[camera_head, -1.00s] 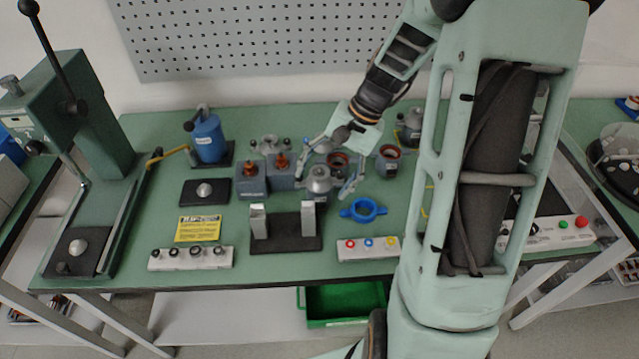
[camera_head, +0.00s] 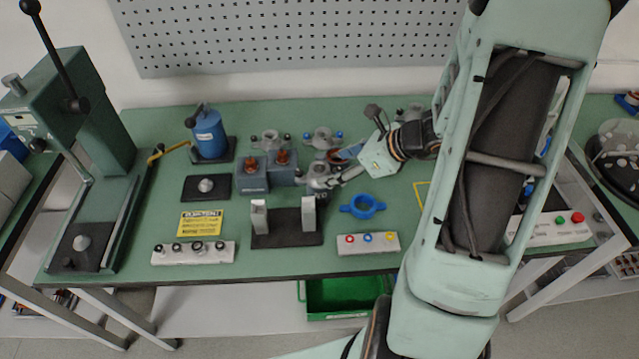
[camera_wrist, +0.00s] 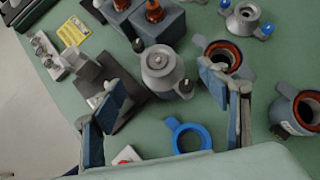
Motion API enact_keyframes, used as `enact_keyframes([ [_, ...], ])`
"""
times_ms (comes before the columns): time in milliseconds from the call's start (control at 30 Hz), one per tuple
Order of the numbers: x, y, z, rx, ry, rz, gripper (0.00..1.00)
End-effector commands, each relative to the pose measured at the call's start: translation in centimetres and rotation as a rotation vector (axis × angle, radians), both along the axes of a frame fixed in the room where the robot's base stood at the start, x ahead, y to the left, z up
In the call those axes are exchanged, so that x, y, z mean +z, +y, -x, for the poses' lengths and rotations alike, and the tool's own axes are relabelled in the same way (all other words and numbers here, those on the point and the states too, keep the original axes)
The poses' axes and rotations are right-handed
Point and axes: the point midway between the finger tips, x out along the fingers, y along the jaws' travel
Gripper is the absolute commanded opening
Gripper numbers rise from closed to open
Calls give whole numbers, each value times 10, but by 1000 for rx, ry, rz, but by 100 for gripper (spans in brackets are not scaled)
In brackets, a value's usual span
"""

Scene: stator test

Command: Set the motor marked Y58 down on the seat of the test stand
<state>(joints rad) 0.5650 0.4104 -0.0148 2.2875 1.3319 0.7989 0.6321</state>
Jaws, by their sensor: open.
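Several motor-like parts stand on the green bench; I cannot read Y58 on any of them. A grey capped motor (camera_head: 318,176) stands behind the black stand; it also shows in the wrist view (camera_wrist: 160,68). My gripper (camera_head: 337,172) is open and empty, reaching in from the right beside this motor. In the wrist view its fingers (camera_wrist: 166,90) lie to either side of the motor; I cannot tell whether they touch it. A black stand (camera_head: 287,240) with two pale uprights is in front. Which fixture is the test stand is not clear.
Two grey blocks with copper coils (camera_head: 267,175) are left of the motor. An open housing with a copper winding (camera_wrist: 224,56) is close to one finger. A blue ring (camera_head: 363,206) and button box (camera_head: 368,243) lie in front. A green press (camera_head: 85,140) stands left.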

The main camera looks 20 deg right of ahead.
Motion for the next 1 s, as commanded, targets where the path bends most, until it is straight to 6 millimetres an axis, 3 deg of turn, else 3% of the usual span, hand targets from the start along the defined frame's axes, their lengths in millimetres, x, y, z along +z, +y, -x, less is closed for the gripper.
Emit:
enact_keyframes([
  [500,-38,30,-31,4,0,0,68],
  [800,-41,33,-34,4,-2,3,68],
  [1000,-41,33,-34,4,-2,2,48],
])
